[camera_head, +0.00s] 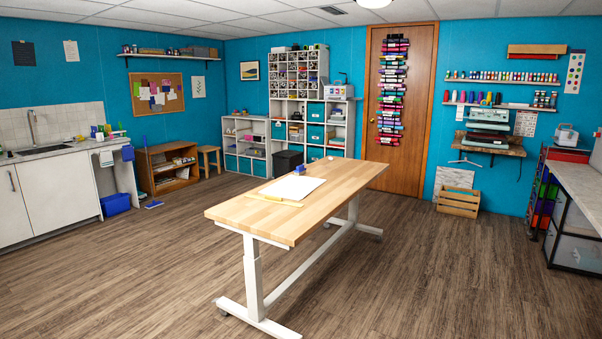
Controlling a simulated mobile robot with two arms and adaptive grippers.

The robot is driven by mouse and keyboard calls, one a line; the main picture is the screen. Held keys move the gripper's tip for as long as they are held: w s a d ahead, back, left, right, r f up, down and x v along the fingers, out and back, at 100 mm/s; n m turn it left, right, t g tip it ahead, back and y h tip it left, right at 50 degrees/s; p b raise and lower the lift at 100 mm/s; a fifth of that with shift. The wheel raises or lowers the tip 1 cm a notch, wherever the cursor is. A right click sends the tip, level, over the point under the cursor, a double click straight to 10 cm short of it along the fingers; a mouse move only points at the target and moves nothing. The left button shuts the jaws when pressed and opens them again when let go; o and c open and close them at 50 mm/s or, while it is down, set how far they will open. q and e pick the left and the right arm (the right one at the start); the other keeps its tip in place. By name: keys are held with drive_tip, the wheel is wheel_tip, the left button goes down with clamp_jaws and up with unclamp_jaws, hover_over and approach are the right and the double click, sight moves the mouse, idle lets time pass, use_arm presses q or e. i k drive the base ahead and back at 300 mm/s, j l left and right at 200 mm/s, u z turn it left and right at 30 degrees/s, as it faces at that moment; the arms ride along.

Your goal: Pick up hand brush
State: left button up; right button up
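I cannot make out a hand brush for certain at this distance. A small flat blue item (154,205) lies on the floor at the left, to the right of a blue bin (116,203); it could be a brush or a dustpan. A small dark blue object (300,170) stands on the far part of the wooden table (340,180), by a white sheet (292,188); its kind is unclear. Neither of my grippers is in view.
The white-legged table stands mid-room, with open wooden floor (120,285) on its left and right. A sink counter (50,152) is at the left, a low brown shelf (168,170) behind it. A wooden crate (458,202) and a drawer cart (545,190) are at the right.

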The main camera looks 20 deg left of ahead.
sight(300, 171)
drive_tip(key=i+j+u, duration=0.25)
drive_tip(key=i+u, duration=0.15)
drive_tip(key=i+j+u, duration=0.1)
drive_tip(key=i+u, duration=0.35)
drive_tip(key=i+j+u, duration=0.55)
drive_tip(key=i+u, duration=0.7)
drive_tip(key=i+l+u, duration=0.15)
drive_tip(key=i+u, duration=0.25)
drive_tip(key=i, duration=0.2)
drive_tip(key=i+z, duration=0.2)
drive_tip(key=i, duration=0.35)
drive_tip(key=i+z, duration=0.2)
drive_tip(key=i, duration=0.4)
drive_tip(key=i+j+z, duration=0.2)
drive_tip(key=i, duration=0.35)
drive_tip(key=i+j+z, duration=0.2)
drive_tip(key=i, duration=0.35)
drive_tip(key=i+l+z, duration=0.25)
drive_tip(key=i+z, duration=0.2)
drive_tip(key=i, duration=0.15)
drive_tip(key=i+z, duration=0.45)
drive_tip(key=i, duration=0.2)
drive_tip(key=i+j+z, duration=0.1)
drive_tip(key=i+z, duration=0.35)
drive_tip(key=i, duration=0.15)
drive_tip(key=i+j+z, duration=0.45)
drive_tip(key=i, duration=0.15)
